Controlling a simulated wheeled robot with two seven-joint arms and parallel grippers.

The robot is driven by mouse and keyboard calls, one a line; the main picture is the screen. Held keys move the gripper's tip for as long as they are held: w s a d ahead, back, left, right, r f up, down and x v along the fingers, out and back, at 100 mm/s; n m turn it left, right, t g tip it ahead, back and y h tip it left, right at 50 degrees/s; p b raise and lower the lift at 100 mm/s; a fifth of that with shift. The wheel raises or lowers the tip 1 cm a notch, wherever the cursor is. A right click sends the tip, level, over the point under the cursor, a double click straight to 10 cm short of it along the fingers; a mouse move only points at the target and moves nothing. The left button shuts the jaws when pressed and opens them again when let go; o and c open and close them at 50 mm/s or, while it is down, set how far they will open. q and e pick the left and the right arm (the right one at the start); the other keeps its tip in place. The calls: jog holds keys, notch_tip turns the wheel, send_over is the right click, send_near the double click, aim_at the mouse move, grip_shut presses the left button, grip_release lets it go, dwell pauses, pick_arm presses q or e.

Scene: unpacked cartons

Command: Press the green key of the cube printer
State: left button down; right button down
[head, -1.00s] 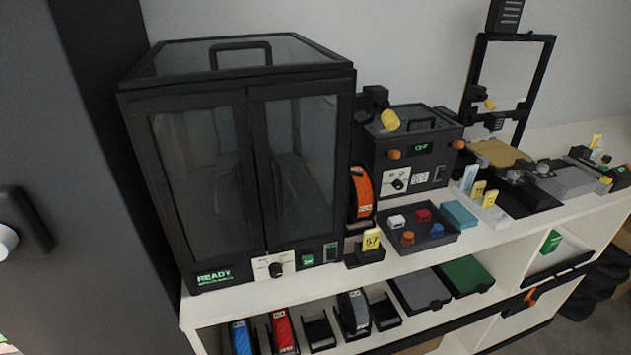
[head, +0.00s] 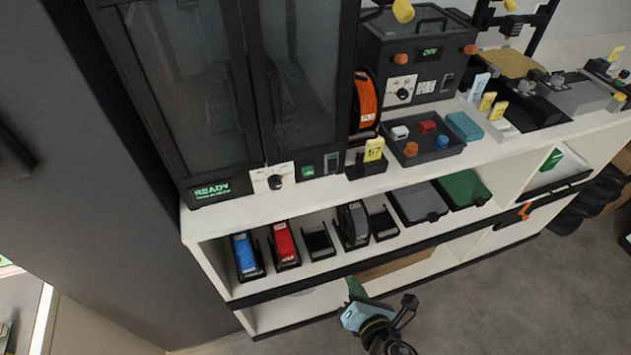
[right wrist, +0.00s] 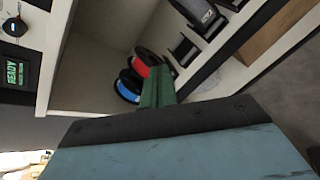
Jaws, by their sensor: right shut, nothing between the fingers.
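The cube printer (head: 200,90) is the large black cabinet with glass doors at the upper left in the head view. Its display (head: 212,191) reads READY, and it also shows at the left edge of the right wrist view (right wrist: 15,72). The green key (head: 308,171) is on its lower front, right of a dark knob (head: 275,182) on a white plate. My right gripper (head: 355,285) is shut and empty, low in front of the shelf unit, below and well apart from the key. Its green fingers also show in the right wrist view (right wrist: 160,85). My left gripper is not in view.
The white shelf unit (head: 225,213) carries the printer. Its lower shelf holds a blue spool (head: 246,255), a red spool (head: 284,243) and trays. A tagged holder (head: 367,165) and a dark tray (head: 437,160) stand right of the key. Open floor (head: 530,300) lies in front.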

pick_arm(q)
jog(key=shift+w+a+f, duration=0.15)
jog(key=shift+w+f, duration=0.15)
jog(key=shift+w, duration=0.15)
pick_arm(e)
jog(key=w+a+r+n+t+y, duration=0.1)
jog(key=r+n, duration=0.3)
jog(key=r, duration=0.4)
jog(key=a+r+n+t+y, duration=0.1)
jog(key=a+r+n+t, duration=0.2)
jog(key=r, duration=0.5)
jog(key=shift+w+a+r+n, duration=0.35)
jog(key=shift+w+a+n, duration=0.05)
jog(key=shift+n, duration=0.3)
send_near(309, 173)
jog(key=x, duration=0.5)
jog(key=shift+w+a+f+p, duration=0.1)
jog(key=shift+w+p, duration=0.05)
jog(key=shift+p, duration=0.25)
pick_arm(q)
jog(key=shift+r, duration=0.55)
pick_arm(e)
jog(key=shift+x, duration=0.75)
